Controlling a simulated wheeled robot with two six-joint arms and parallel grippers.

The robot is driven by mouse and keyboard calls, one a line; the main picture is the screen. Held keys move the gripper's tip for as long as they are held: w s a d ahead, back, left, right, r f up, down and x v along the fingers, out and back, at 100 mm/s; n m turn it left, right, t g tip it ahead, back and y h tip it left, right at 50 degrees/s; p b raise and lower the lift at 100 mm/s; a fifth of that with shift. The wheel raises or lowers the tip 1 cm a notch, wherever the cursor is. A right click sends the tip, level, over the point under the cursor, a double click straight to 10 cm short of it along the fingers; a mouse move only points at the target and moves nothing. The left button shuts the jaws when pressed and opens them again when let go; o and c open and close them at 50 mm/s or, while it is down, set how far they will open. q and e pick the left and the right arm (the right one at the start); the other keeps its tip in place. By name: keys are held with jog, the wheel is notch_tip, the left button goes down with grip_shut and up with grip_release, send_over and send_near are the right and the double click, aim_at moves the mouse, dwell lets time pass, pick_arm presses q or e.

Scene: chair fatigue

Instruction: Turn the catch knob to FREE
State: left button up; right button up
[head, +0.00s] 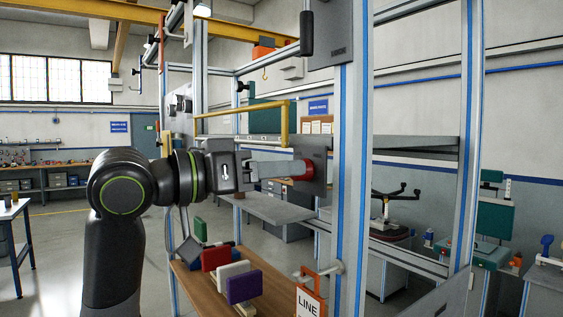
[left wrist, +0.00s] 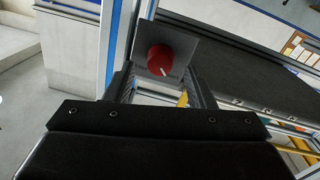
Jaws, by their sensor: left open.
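The catch knob (head: 304,171) is a red round knob on a grey plate (head: 320,163) fixed to the metal frame. In the left wrist view the knob (left wrist: 160,59) shows a short white mark low on its face, pointing down and slightly right. My left gripper (head: 288,169) reaches in from the left with its fingertips at the knob, partly covering it. In the left wrist view my left gripper (left wrist: 160,84) is open, with the knob framed between its fingers. I cannot tell whether the fingers touch it. No FREE label is readable. My right gripper is not in view.
Upright posts (head: 351,200) with blue strips stand just right of the knob. A yellow bar (head: 243,108) runs above my left arm. Below it, a wooden shelf (head: 262,302) holds coloured blocks. An orange-framed LINE sign (head: 309,298) hangs at the lower front.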

pick_arm(q)
jog(key=shift+w+d, duration=0.35)
jog(key=shift+d, duration=0.2)
jog(key=c, duration=1)
jog(key=shift+s+d+m+t+y+b, duration=0.15)
jog(key=shift+m+b, duration=0.95)
jog(key=shift+m, duration=1.75)
jog(key=shift+a+m+t+y+b, duration=0.2)
jog(key=shift+m+b, duration=0.9)
jog(key=shift+m, duration=1.8)
jog(key=shift+s+d+m+g+y+b, duration=0.2)
jog(key=shift+m+b, duration=0.9)
jog(key=shift+m, duration=1.75)
jog(key=shift+w, duration=0.15)
